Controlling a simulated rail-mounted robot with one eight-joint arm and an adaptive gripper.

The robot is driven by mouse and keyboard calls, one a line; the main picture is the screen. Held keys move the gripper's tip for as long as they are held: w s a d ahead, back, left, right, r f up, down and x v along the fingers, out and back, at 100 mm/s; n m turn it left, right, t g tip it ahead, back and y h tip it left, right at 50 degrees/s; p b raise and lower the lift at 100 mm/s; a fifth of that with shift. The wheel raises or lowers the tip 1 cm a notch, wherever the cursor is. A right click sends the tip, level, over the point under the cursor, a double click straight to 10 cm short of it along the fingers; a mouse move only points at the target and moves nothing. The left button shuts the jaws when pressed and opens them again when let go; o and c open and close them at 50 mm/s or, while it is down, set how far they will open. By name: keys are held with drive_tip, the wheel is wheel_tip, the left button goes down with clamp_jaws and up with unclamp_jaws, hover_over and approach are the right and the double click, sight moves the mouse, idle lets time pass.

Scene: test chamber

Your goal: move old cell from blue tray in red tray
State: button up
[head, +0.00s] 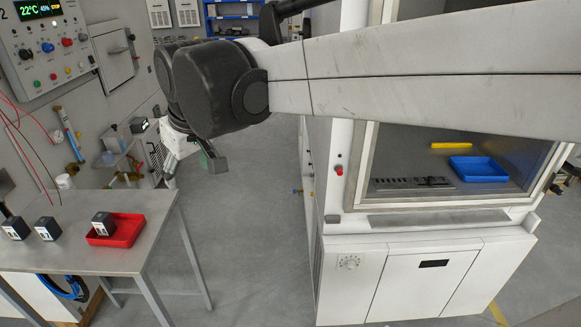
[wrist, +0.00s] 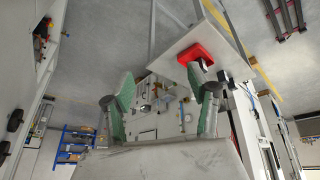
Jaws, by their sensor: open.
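The red tray (head: 128,236) lies on the metal table at the left, and a black-and-white cell (head: 103,222) sits tilted in it. The red tray also shows in the wrist view (wrist: 189,53), beyond the right finger. The blue tray (head: 478,169) lies inside the open chamber at the right and looks empty from here. My gripper (head: 193,164) hangs in the air between the table and the chamber. In the wrist view my gripper (wrist: 160,90) has its green fingers spread apart with nothing between them.
Two more black-and-white cells, a middle one (head: 47,229) and a left one (head: 15,229), stand on the table (head: 62,257). The chamber (head: 400,150) holds a yellow bar (head: 451,145) and a dark grille. Clear floor lies between table and chamber.

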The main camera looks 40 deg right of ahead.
drive_tip(key=s+d+f+m+t, duration=0.1)
drive_tip(key=s+d+f, duration=0.1)
drive_tip(key=s+f, duration=0.2)
drive_tip(key=s+d+f+m+t, duration=0.1)
drive_tip(key=s+f, duration=0.3)
drive_tip(key=s, duration=0.7)
drive_tip(key=shift+d+f+m, duration=0.35)
drive_tip(key=shift+d+m, duration=0.05)
drive_tip(key=shift+d, duration=0.15)
drive_tip(key=shift+s, duration=0.1)
drive_tip(key=shift+f+b, duration=0.75)
drive_tip(key=shift+f, duration=0.05)
